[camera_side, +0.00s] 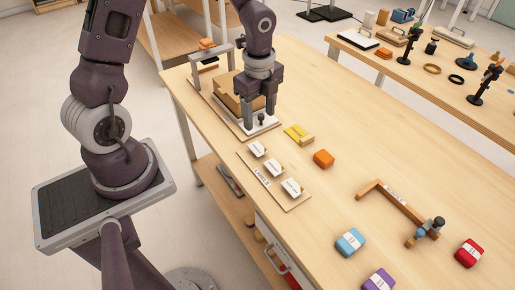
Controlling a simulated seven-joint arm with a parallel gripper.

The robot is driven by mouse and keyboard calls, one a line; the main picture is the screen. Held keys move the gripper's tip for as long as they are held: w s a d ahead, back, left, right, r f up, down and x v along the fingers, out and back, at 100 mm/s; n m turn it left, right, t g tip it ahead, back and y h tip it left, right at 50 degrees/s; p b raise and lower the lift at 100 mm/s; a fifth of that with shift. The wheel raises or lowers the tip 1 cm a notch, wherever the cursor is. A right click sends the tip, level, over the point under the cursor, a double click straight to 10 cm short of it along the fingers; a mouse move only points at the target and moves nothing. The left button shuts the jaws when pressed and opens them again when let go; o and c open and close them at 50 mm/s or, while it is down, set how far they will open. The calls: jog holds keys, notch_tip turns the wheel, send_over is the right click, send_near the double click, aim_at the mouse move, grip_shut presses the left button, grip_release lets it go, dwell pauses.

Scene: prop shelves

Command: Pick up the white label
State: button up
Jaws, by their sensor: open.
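My gripper (260,108) points down with its fingers apart, over a white plate (252,126) with a small black knob (261,119). The knob shows between the fingertips; I cannot tell whether they touch it. Several white cards with dark print, which look like labels, stand tilted on a thin wooden board (266,181) in front of the gripper. One white label (257,149) is nearest the gripper, another white label (273,165) is in the middle, and a third white label (292,187) is at the near end. None is in the gripper.
A yellow block (299,134) and an orange block (324,158) lie right of the labels. A brown block (237,92) stands behind the gripper. An L-shaped wooden piece (400,202) and blue (350,241), purple (379,281) and red (469,252) packs lie nearer. The table's right middle is clear.

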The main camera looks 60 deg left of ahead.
aim_at(259, 150)
jog(key=shift+m+g+h, duration=0.3)
jog(key=shift+m, duration=0.6)
notch_tip(259, 150, down, 11)
jog(key=shift+f, duration=0.25)
grip_shut()
